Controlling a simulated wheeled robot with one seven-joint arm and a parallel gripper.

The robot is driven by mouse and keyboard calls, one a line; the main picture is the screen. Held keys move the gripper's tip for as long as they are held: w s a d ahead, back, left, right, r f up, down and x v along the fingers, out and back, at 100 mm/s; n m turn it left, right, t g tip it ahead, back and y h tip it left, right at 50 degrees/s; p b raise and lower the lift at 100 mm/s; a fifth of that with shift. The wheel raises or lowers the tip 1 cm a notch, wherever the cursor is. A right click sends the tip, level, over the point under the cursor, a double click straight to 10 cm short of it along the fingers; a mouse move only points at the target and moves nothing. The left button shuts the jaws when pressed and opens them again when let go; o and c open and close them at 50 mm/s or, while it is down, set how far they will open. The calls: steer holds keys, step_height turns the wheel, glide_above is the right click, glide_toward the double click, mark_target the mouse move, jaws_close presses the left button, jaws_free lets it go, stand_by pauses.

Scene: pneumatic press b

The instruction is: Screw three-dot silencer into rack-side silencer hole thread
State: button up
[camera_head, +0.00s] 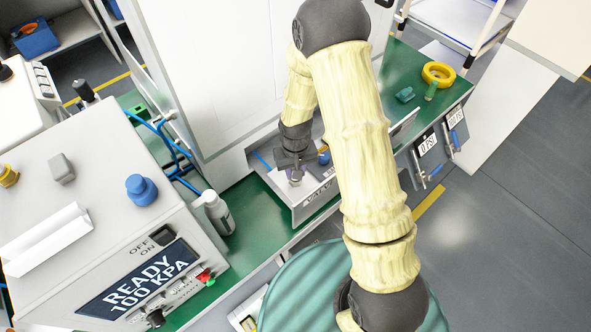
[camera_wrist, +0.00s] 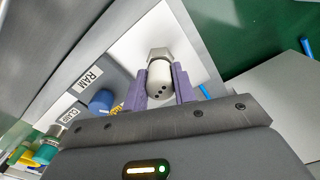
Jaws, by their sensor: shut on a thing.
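My gripper (camera_wrist: 160,82) has purple fingers shut on the three-dot silencer (camera_wrist: 159,72) in the wrist view. The silencer is pale, with a grey hex collar at its far end and dark dots on the near end. A light panel lies behind it; I cannot tell whether they touch. In the head view my gripper (camera_head: 293,173) points down over a grey open housing (camera_head: 312,202) with lettering on its front, partly hidden by my arm. I cannot make out the silencer clearly there. No threaded hole can be made out in either view.
In the wrist view a blue round part (camera_wrist: 102,101) sits by the RAM label (camera_wrist: 92,77), left of my fingers. A yellow tape roll (camera_head: 438,74) lies on the green bench at right.

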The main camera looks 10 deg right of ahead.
steer(key=shift+m, duration=0.8)
steer(key=shift+m, duration=0.9)
steer(key=shift+m+p, duration=0.3)
steer(key=shift+m, duration=0.5)
steer(key=shift+a+m, duration=0.1)
steer(key=shift+m, duration=0.8)
